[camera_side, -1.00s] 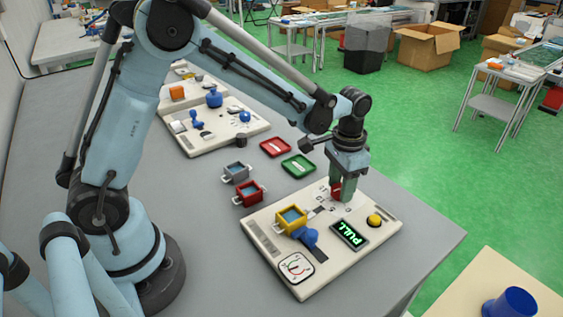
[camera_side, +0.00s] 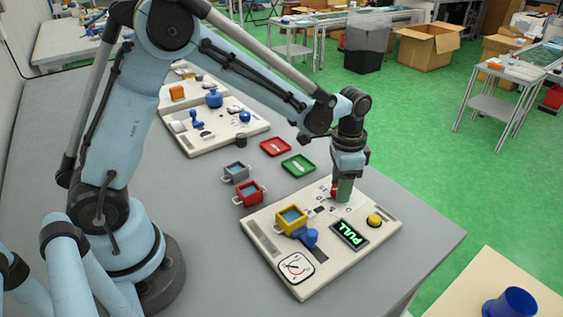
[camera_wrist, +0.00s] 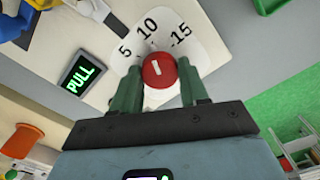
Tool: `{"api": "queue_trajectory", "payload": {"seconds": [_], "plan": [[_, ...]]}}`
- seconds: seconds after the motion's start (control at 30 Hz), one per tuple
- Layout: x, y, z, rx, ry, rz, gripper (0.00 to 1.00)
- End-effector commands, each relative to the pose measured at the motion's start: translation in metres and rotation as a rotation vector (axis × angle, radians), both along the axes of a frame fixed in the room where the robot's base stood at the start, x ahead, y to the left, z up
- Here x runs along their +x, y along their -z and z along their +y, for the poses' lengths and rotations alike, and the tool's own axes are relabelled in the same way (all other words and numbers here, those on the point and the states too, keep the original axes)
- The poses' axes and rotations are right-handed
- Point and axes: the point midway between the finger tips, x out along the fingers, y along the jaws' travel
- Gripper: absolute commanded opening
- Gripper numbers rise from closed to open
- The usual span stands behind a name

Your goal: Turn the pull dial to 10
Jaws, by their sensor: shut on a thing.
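The red dial (camera_wrist: 159,70) has a white mark on its face, in the wrist view. It sits on a white scale plate (camera_wrist: 188,24) printed 5, 10 and 15. The mark points roughly up toward the 10; I cannot tell if it lines up exactly. My gripper (camera_wrist: 159,82) is shut on the dial, one green finger at each side. In the side view my gripper (camera_side: 342,190) points down over the panel (camera_side: 270,247), and the dial (camera_side: 334,191) shows only in part. The lit display (camera_side: 349,235) reads PULL.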

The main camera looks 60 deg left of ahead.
Motion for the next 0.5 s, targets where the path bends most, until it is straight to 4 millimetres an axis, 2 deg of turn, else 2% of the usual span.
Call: {"api": "queue_trajectory", "payload": {"seconds": [0.07, 0.1, 0.27, 0.5], "plan": [[0.0000, -0.0006, 0.0002, 0.001, -0.001, 0.001, 0.14], [0.0000, -0.0006, 0.0002, 0.001, -0.001, 0.001, 0.45], [0.0000, -0.0004, 0.0002, 0.001, -0.001, 0.001, 0.69], [0.0001, -0.0002, 0.0001, 0.000, -0.001, 0.000, 0.69]]}}
